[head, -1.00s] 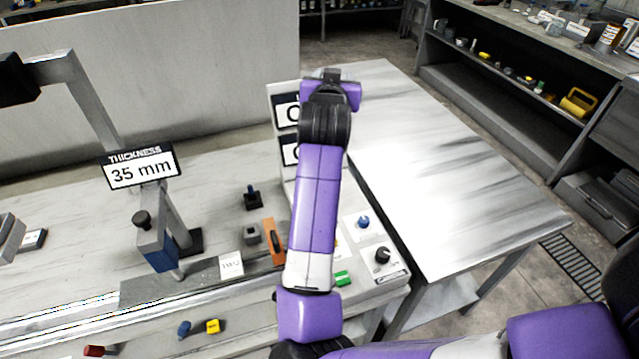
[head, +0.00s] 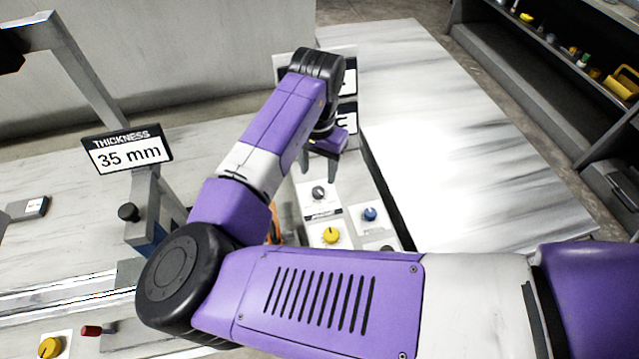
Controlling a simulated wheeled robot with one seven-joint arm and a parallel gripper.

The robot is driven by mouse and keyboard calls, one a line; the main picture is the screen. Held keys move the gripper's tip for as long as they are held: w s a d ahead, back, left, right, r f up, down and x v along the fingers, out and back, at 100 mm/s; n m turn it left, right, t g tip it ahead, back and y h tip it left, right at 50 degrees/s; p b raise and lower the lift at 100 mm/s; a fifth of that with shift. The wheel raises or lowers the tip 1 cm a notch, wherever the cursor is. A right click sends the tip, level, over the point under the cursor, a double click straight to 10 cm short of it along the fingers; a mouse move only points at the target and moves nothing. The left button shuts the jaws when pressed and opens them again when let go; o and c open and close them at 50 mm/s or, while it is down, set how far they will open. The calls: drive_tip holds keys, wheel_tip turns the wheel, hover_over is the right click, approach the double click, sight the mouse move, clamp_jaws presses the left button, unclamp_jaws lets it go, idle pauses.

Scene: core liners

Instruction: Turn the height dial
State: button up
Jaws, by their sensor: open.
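The control panel (head: 349,197) stands right of centre with several dials on white plates. A dark grey dial (head: 319,192) is at its far left, a blue dial (head: 370,214) to the right and a yellow dial (head: 332,235) nearer. Their small labels are not readable, so I cannot tell which one is the height dial. My gripper (head: 321,168) is open and empty, its fingers pointing down above the far end of the panel, just beyond the dark grey dial and apart from it. My arm hides the near part of the panel.
A sign reading thickness 35 mm (head: 127,151) stands at left on a post. Display boards (head: 349,80) rise behind my wrist, partly hidden. Another yellow knob (head: 49,347) and a red one (head: 91,330) sit at lower left. A bare table (head: 450,130) lies to the right.

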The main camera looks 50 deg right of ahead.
sight(318, 191)
drive_tip(key=shift+f+p, duration=0.55)
drive_tip(key=shift+f, duration=3.25)
clamp_jaws()
